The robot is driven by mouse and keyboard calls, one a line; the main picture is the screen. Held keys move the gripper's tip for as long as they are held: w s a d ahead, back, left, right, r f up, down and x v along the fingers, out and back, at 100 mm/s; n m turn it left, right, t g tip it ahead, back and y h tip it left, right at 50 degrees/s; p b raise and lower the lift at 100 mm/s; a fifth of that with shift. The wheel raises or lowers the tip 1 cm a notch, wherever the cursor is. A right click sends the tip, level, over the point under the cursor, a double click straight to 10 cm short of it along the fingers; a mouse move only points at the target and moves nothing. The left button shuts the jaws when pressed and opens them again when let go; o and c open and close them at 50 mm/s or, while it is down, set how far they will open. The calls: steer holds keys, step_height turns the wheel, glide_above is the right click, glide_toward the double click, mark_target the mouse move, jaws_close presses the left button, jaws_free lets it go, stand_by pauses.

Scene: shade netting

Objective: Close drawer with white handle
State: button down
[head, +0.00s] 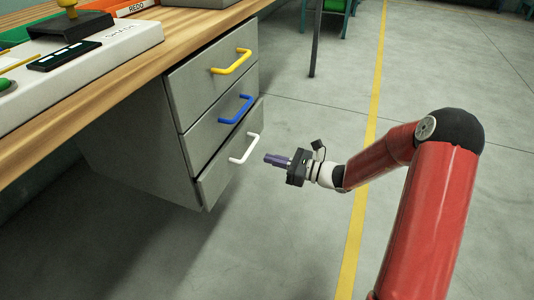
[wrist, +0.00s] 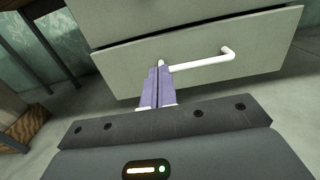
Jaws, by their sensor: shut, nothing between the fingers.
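The drawer with the white handle (head: 220,172) is the lowest of three in a grey cabinet under the wooden desk. Its front stands a little out from the cabinet. The white handle (head: 244,149) is a bar on that front. My gripper (head: 267,158) is shut and empty, just right of the handle in the head view, pointing at the drawer. In the wrist view my shut purple fingers (wrist: 158,68) overlap the left end of the white handle (wrist: 205,64). I cannot tell whether they touch the handle or the drawer front (wrist: 130,68).
Above are a drawer with a blue handle (head: 237,110) and a top drawer with a yellow handle (head: 232,62). The wooden desktop (head: 125,70) overhangs at the left. A green stool (head: 334,6) stands behind. The grey floor around my arm is clear.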

mark_target(229, 147)
steer(key=x, duration=1.1)
steer(key=shift+a, duration=0.25)
steer(key=shift+a, duration=0.1)
steer(key=shift+b+x, duration=0.35)
steer(key=shift+x, duration=0.6)
steer(key=shift+w+a+r, duration=0.1)
steer(key=shift+w+a, duration=0.05)
